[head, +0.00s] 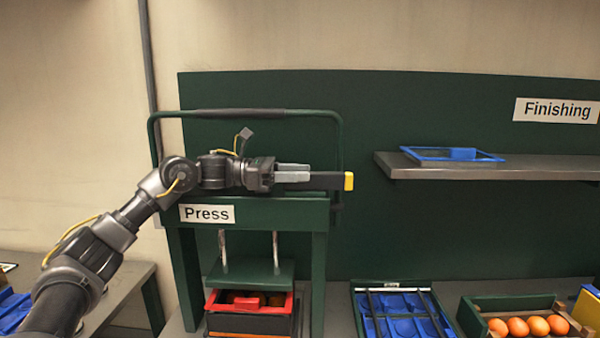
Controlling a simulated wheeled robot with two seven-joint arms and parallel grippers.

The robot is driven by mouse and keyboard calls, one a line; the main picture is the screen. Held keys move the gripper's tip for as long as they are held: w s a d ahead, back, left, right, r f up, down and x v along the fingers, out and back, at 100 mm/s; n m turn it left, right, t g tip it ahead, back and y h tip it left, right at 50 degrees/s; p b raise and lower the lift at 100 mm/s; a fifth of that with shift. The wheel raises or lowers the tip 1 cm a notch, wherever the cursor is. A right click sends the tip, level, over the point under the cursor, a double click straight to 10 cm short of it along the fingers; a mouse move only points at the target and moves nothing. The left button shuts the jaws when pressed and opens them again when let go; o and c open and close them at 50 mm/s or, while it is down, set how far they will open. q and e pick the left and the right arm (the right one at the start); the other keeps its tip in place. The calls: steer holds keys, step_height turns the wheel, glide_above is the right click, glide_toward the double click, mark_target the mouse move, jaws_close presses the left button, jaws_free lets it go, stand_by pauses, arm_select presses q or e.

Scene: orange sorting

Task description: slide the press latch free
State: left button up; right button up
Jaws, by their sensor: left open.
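The press (255,213) is a dark green frame with a "Press" label, a bent tube handle (220,113) on top and a lower plate (250,272) on two rods. My left gripper (312,175) is in front of the press's upper part, with its fingers pointing right. It is open. A black bar with a yellow end (348,181) shows beyond the fingers, near the press's right post; it may be the latch, but I cannot tell. I see no clear contact with it. My right gripper is not in view.
A red and black box (250,322) stands under the press plate. To the right are a rack with blue trays (404,312) and a wooden crate of oranges (520,303). A shelf (500,172) holds a blue tray (452,154). The wall between press and shelf is clear.

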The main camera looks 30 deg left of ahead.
arm_select(q)
steer(key=shift+s+r, duration=0.1)
steer(key=shift+r, duration=0.05)
jaws_close()
steer(key=b+v, duration=0.1)
steer(key=v, duration=0.4)
steer(key=shift+a, duration=0.15)
steer(key=shift+r, duration=0.1)
steer(key=shift+c, duration=1.7)
jaws_free()
steer(key=o, duration=0.3)
steer(key=shift+a, duration=0.2)
steer(key=shift+o, duration=0.2)
steer(key=shift+d+f, duration=0.1)
steer(key=shift+f, duration=0.1)
